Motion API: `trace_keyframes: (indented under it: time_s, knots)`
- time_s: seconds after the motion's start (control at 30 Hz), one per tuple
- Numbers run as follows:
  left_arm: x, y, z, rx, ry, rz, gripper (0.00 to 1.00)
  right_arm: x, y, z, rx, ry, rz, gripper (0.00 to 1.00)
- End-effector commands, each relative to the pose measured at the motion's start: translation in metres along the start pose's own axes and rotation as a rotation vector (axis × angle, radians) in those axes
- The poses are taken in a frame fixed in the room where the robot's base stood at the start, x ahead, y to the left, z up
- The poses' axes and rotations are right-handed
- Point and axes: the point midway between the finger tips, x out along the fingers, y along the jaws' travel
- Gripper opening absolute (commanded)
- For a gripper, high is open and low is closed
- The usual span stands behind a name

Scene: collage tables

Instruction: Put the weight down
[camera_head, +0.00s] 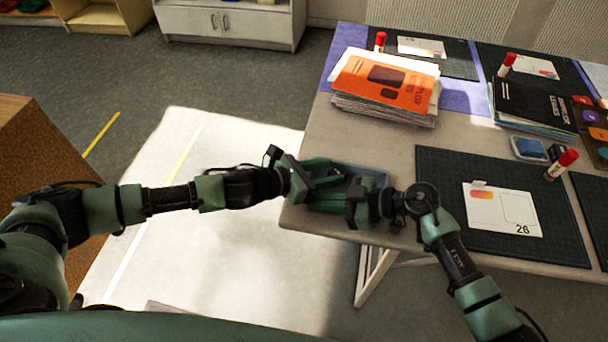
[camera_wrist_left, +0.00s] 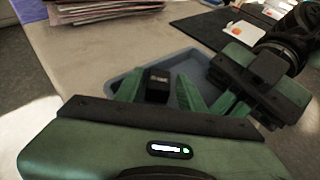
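The weight (camera_wrist_left: 157,85) is a small black block with pale markings. In the left wrist view it sits between the fingers of my left gripper (camera_wrist_left: 160,88), over the grey-blue tray (camera_wrist_left: 178,64). The fingers look spread, with a narrow gap showing on the weight's right side. In the head view my left gripper (camera_head: 327,178) is over the tray (camera_head: 372,173) at the table's near-left corner, and the weight is hidden. My right gripper (camera_head: 335,206) is at the tray's near side, pointing left; it also shows in the left wrist view (camera_wrist_left: 232,103). Its finger gap is unclear.
A stack of papers and orange booklets (camera_head: 385,88) lies behind the tray. A dark cutting mat (camera_head: 450,170) with a white card (camera_head: 500,212) and a glue stick (camera_head: 561,164) lies to the right. Bare tabletop (camera_head: 350,135) lies between stack and tray.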

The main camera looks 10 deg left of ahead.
Motion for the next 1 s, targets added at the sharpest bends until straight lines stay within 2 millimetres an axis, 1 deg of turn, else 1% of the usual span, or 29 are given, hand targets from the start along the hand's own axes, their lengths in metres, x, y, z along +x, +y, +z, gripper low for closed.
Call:
trace_keyframes:
  time_s: [0.03, 0.2, 0.3, 0.4, 0.5, 0.6, 0.87, 0.9, 0.97, 1.0]
  knots:
    - [-0.013, 0.001, -0.002, 0.002, 0.003, 0.001, 0.39, 0.0, 0.0, 0.0, 0.001, 0.0, 0.001, 0.0]
    - [-0.052, 0.0, -0.002, 0.001, 0.004, 0.001, 0.39, 0.0, 0.0, 0.001, 0.001, 0.0, 0.001, 0.0]
    - [-0.072, 0.0, -0.001, 0.001, 0.002, 0.001, 0.39, 0.0, 0.0, 0.0, 0.001, 0.0, 0.001, 0.0]
    - [-0.087, 0.0, -0.002, 0.0, 0.003, 0.002, 0.39, 0.0, 0.0, 0.0, 0.001, 0.0, 0.001, 0.0]
    - [-0.097, 0.0, -0.001, -0.001, 0.002, 0.001, 0.39, 0.0, 0.0, 0.0, 0.001, 0.0, 0.0, 0.0]
    - [-0.102, 0.0, -0.001, 0.0, 0.001, 0.0, 0.39, 0.0, 0.0, 0.0, 0.0, 0.0, 0.0, 0.0]
    - [-0.103, -0.001, 0.0, 0.0, 0.0, 0.0, 0.39, 0.0, 0.0, 0.0, 0.0, 0.0, 0.001, 0.0]
    - [-0.103, -0.001, 0.0, 0.0, 0.0, 0.0, 0.39, 0.0, 0.0, 0.0, 0.0, 0.0, 0.001, 0.11]
    - [-0.103, -0.001, 0.0, 0.0, 0.0, 0.0, 0.39, 0.0, 0.0, 0.0, 0.0, 0.0, 0.001, 0.27]
    - [-0.103, -0.001, 0.0, 0.0, 0.0, 0.0, 0.39, 0.0, 0.0, 0.0, 0.0, 0.0, 0.001, 0.28]
